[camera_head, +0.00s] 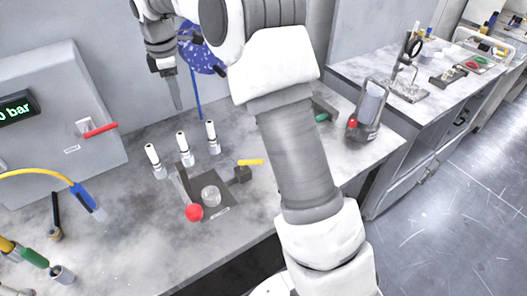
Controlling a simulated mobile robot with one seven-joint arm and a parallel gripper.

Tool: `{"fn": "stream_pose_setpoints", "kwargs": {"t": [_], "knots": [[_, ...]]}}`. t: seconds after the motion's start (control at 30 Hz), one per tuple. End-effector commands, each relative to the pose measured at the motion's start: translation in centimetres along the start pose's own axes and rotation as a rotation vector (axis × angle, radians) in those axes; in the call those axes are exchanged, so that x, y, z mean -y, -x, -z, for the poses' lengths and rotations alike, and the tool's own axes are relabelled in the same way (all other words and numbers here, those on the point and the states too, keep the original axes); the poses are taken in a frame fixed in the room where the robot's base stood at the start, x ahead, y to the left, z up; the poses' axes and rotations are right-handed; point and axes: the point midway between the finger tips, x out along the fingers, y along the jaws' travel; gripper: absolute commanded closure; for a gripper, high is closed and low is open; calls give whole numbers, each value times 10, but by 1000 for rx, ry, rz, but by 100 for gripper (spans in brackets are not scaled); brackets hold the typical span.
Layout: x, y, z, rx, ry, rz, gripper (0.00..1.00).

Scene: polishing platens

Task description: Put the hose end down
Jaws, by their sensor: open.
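A yellow hose (35,171) curves in from the left and ends in a blue hose end (83,196) with a grey tip, low over or on the grey bench at left. A second hose end, green (33,257) with yellow behind it, is at the lower left, its tip at a small grey cup-like piece (62,275). Which one the task means I cannot tell. My gripper (173,92) is open, pointing down above the back of the bench, away from both hose ends. I see nothing held in it.
A grey box with a green display (14,109) and red lever (100,130) stands at the back left. Several white-topped pegs (184,149), a fixture with a red knob (194,212) and a blue spotted cloth-like item (203,55) are near my arm. Bare bench lies at front centre.

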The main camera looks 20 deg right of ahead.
Motion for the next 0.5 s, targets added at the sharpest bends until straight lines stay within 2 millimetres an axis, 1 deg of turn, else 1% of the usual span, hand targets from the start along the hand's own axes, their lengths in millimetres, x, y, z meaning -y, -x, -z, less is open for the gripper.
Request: {"fn": "stream_pose_setpoints", "kwargs": {"t": [0.03,0.2,0.27,0.4,0.47,0.5], "knots": [[12,19,-8,5,-57,-23,41],[52,63,-31,3,-265,-85,41],[68,76,-39,-2,-340,-105,41],[108,100,-59,-22,-521,-153,41],[126,109,-67,-35,-601,-173,41],[138,113,-73,-44,-654,-185,41]]}}
